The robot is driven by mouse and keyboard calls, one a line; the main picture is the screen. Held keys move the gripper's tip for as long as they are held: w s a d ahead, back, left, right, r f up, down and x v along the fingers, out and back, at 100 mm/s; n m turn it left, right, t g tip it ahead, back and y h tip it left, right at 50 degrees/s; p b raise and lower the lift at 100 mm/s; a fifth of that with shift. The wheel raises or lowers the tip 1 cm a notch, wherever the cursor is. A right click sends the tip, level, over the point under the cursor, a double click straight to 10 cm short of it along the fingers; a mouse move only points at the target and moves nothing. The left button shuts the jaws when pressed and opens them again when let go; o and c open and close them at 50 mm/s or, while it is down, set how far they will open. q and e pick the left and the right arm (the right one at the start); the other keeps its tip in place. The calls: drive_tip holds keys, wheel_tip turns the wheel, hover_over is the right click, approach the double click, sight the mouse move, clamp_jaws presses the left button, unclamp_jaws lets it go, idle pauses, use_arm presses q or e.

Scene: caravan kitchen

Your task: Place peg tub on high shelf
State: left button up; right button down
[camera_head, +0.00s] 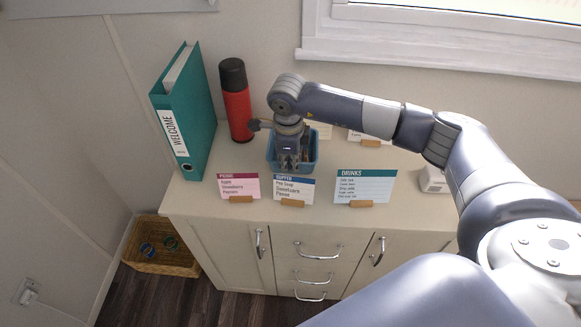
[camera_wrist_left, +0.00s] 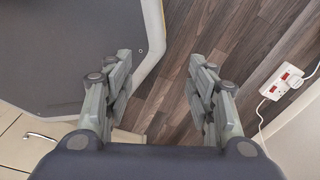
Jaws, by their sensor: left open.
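The peg tub, a small blue tub (camera_head: 313,150), stands on the cabinet top in the head view, behind the menu cards. My right gripper (camera_head: 288,167) points down at the tub and hides part of it and of its contents. Whether its fingers are open, or closed on the tub's wall, cannot be made out. My left gripper (camera_wrist_left: 160,70) is open and empty in the left wrist view, above the floor. It is outside the head view. No high shelf can be clearly made out; only a pale edge (camera_head: 110,5) shows at the top left.
A teal binder (camera_head: 190,120) and a red flask (camera_head: 237,112) stand left of the tub. Menu cards (camera_head: 366,187) line the cabinet's front edge. A wicker basket (camera_head: 160,262) sits on the floor.

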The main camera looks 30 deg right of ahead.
sight(289, 170)
wheel_tip(289, 170, down, 3)
drive_tip(key=shift+r, duration=0.1)
drive_tip(key=shift+f, duration=0.2)
drive_tip(key=c, duration=2.2)
unclamp_jaws()
drive_tip(key=shift+c, duration=0.2)
use_arm(q)
drive_tip(key=shift+w+a+r, duration=0.1)
drive_tip(key=shift+w+r, duration=0.1)
drive_tip(key=shift+w, duration=0.2)
use_arm(e)
drive_tip(key=o, duration=0.4)
drive_tip(key=shift+o, duration=0.2)
